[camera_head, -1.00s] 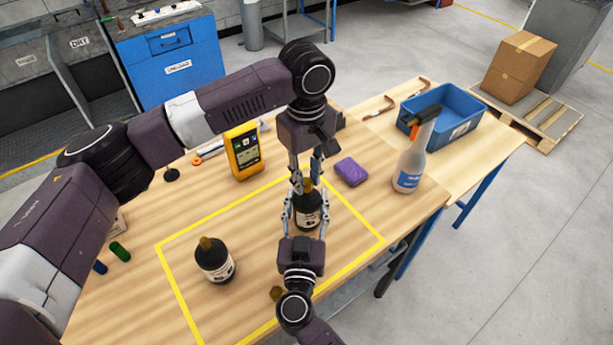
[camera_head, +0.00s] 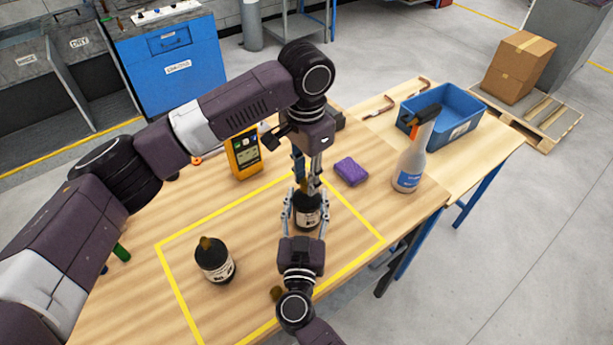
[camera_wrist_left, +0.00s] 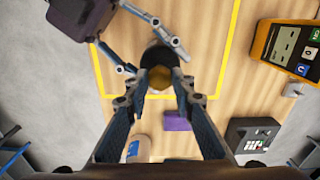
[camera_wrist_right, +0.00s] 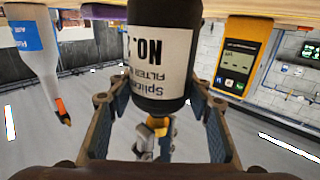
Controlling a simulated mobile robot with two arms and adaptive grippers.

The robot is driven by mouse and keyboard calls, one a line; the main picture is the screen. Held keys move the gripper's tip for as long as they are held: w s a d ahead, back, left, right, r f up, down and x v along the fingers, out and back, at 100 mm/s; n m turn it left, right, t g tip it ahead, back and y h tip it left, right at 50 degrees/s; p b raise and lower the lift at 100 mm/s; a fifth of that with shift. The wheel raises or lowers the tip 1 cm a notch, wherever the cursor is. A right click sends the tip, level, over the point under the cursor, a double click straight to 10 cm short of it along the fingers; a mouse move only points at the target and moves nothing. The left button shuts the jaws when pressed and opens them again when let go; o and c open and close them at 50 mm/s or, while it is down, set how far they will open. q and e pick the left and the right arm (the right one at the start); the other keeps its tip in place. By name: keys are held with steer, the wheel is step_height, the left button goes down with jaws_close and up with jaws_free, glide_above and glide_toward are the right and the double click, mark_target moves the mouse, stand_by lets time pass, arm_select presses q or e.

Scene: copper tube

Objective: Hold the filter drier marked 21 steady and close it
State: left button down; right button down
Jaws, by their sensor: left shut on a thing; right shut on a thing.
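A dark filter drier bottle (camera_head: 307,213) with a white label stands upright inside the yellow outline. In the right wrist view its label (camera_wrist_right: 157,62) reads "NO. 2", the rest turned out of sight. My right gripper (camera_head: 306,200) is shut around its body from the near side. My left gripper (camera_head: 308,181) points down from above, shut on the brass cap (camera_wrist_left: 185,79) at the bottle's top. The cap also shows in the right wrist view (camera_wrist_right: 158,124), at the neck. I cannot tell how tightly the cap sits.
A second dark bottle (camera_head: 214,261) with a brass top stands at left. A small brass piece (camera_head: 276,293) lies beside my right wrist. A yellow meter (camera_head: 244,154), purple sponge (camera_head: 351,171), spray bottle (camera_head: 411,160) and blue bin (camera_head: 453,112) stand farther back.

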arm_select(q)
steer(key=m, duration=1.4)
steer(key=shift+m, duration=0.4)
steer(key=m, duration=0.3)
steer(key=c, duration=1.6)
jaws_free()
step_height(320, 180, up, 12)
steer(key=shift+a+f, duration=0.1)
